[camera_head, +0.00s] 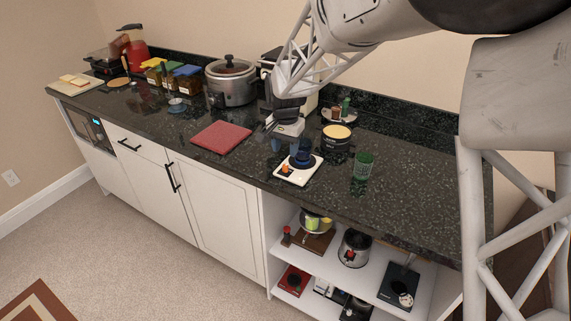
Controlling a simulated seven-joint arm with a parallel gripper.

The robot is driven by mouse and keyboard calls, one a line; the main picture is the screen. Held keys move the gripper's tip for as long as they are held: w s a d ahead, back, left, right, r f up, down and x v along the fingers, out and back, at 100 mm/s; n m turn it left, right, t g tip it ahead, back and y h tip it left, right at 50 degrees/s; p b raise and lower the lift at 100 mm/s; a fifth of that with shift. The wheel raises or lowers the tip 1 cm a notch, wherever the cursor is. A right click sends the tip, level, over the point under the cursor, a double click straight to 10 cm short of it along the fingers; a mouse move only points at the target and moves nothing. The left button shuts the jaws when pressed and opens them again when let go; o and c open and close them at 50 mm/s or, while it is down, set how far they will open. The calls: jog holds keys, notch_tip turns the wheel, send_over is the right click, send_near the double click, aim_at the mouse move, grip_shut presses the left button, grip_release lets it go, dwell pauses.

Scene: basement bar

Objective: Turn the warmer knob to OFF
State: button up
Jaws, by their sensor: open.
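A white square warmer (298,177) lies flat on the dark counter. It has a small orange knob (285,170) at its front left. The knob's markings are too small to read.
A black pot (336,138) with yellowish contents stands right of the warmer, and a green glass (362,166) is farther right. A red mat (221,137) lies left. A slow cooker (231,82) stands behind the mat. The counter's front edge is close to the warmer.

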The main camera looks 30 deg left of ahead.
aim_at(285, 165)
jog(key=shift+f, duration=3.3)
jog(key=shift+c, duration=0.4)
grip_shut()
jog(key=shift+n, duration=2.4)
